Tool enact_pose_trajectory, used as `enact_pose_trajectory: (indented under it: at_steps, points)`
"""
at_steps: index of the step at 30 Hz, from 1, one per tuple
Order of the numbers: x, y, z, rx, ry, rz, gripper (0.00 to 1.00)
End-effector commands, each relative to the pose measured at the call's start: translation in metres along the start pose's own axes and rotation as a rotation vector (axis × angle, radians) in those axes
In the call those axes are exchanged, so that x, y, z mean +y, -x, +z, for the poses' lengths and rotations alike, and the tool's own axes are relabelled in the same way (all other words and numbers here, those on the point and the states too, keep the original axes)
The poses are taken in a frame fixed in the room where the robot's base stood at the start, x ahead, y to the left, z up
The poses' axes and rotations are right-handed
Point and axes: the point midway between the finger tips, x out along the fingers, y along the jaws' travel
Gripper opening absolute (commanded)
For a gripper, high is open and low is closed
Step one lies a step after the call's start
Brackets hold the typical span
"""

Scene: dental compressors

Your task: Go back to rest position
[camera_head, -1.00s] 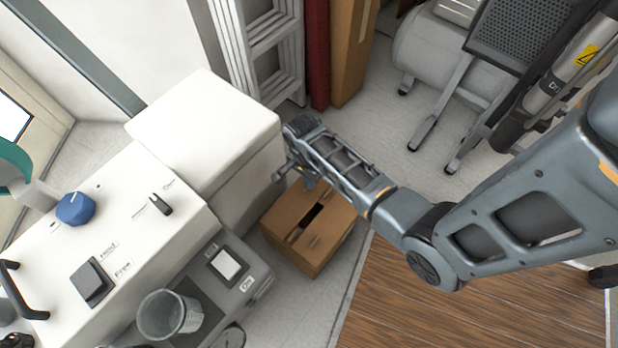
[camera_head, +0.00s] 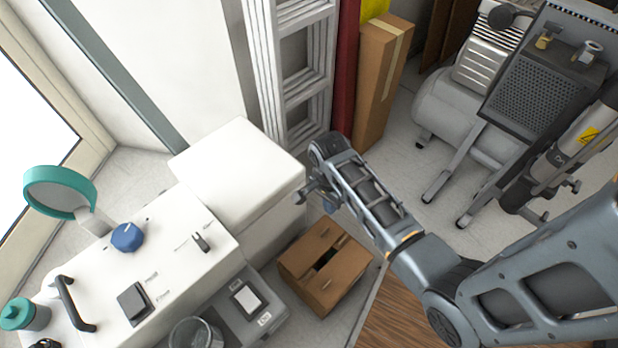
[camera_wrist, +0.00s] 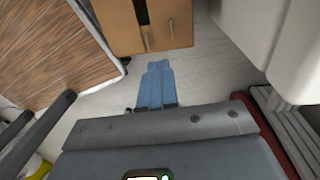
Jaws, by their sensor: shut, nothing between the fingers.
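My gripper (camera_head: 314,193) shows in the head view at the end of my arm, beside the right edge of the white cabinet and above the open cardboard box. In the wrist view my gripper's blue fingers (camera_wrist: 157,84) lie close together with nothing between them. Below them is bare grey floor, with the box ahead. My arm reaches in from the right side of the head view.
A white cabinet (camera_head: 235,170) and a control panel with a blue knob (camera_head: 127,237) stand left. The cardboard box (camera_head: 325,265) sits on the floor. A ladder (camera_head: 290,70), a tall carton (camera_head: 380,85) and a compressor (camera_head: 465,120) stand behind.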

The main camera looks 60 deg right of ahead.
Motion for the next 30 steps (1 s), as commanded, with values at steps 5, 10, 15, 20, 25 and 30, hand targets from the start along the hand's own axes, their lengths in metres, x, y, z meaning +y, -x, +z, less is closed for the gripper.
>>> enact_pose_trajectory:
  at_steps: [5, 10, 15, 20, 25, 30]
  points:
    - [0.0, 0.001, 0.0, 0.0, 0.0, 0.0, 0.0]
    - [0.006, -0.004, 0.004, 0.012, 0.041, -0.026, 0.0]
    - [0.031, -0.014, 0.021, 0.073, 0.234, -0.152, 0.0]
    - [0.061, -0.008, 0.042, 0.165, 0.49, -0.325, 0.0]
    - [0.094, 0.018, 0.065, 0.277, 0.753, -0.506, 0.0]
    - [0.128, 0.064, 0.086, 0.406, 0.997, -0.687, 0.0]
